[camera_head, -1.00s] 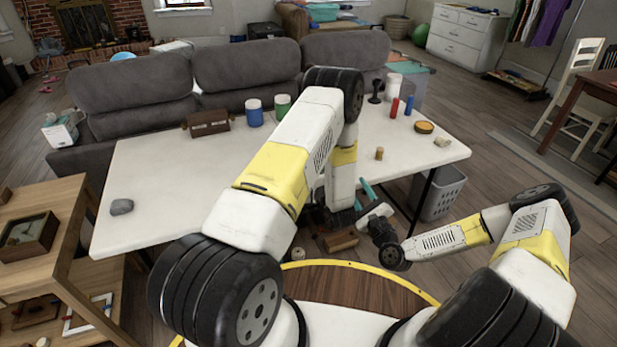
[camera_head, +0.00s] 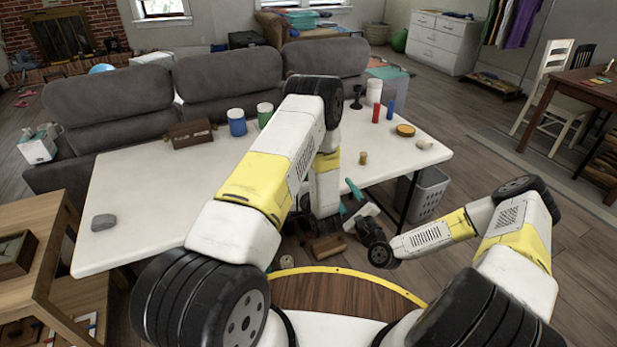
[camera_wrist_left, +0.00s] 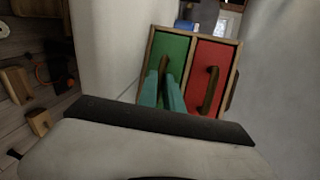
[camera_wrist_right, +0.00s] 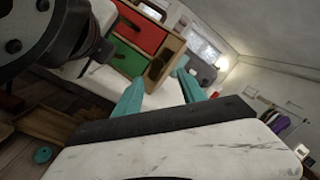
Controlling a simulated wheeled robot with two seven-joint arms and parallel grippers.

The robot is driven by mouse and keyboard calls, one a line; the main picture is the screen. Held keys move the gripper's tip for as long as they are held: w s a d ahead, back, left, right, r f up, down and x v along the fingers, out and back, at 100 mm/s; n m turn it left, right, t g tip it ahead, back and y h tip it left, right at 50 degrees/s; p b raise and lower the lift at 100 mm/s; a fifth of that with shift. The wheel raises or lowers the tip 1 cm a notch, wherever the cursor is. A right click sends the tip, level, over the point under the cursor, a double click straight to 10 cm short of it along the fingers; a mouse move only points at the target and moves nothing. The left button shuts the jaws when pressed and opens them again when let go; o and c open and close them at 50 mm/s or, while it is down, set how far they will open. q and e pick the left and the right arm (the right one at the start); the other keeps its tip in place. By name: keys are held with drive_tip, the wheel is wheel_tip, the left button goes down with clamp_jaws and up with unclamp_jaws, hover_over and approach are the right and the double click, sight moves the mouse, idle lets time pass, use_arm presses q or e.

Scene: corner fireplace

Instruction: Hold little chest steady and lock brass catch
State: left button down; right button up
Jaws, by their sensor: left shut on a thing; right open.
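The little chest (camera_wrist_left: 183,52) is a wooden box with a green panel and a red panel, each with a dark handle, in the left wrist view. The teal fingers of my left gripper (camera_wrist_left: 166,88) are shut on the handle of the green panel. In the right wrist view the chest (camera_wrist_right: 140,38) stands tilted in the picture, beyond my right gripper (camera_wrist_right: 162,92), which is open and empty, apart from it. In the head view my left arm hides the chest; my right gripper (camera_head: 352,198) is at the table's front edge. I cannot make out the brass catch clearly.
The white table (camera_head: 140,195) holds a grey stone (camera_head: 103,221), a brown box (camera_head: 190,133), blue (camera_head: 237,123) and green (camera_head: 265,115) jars, and a small cork-like cylinder (camera_head: 363,158). A grey basket (camera_head: 428,192) stands under its right side. The table's left part is mostly clear.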

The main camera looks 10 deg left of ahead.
drive_tip(key=w+a+r+n+g, duration=0.35)
drive_tip(key=w+r+n, duration=0.25)
drive_tip(key=r+n, duration=0.3)
drive_tip(key=w+a+r+n+g, duration=0.2)
drive_tip(key=w+r+n+g, duration=0.3)
drive_tip(key=r+n, duration=0.4)
drive_tip(key=s+d+f+n+g+h, duration=0.4)
drive_tip(key=s+f+g+h, duration=0.1)
drive_tip(key=s+h, duration=0.1)
drive_tip(key=shift+t, duration=0.25)
drive_tip(key=x, duration=1.1)
drive_tip(key=shift+w+f, duration=0.15)
drive_tip(key=shift+f, duration=0.05)
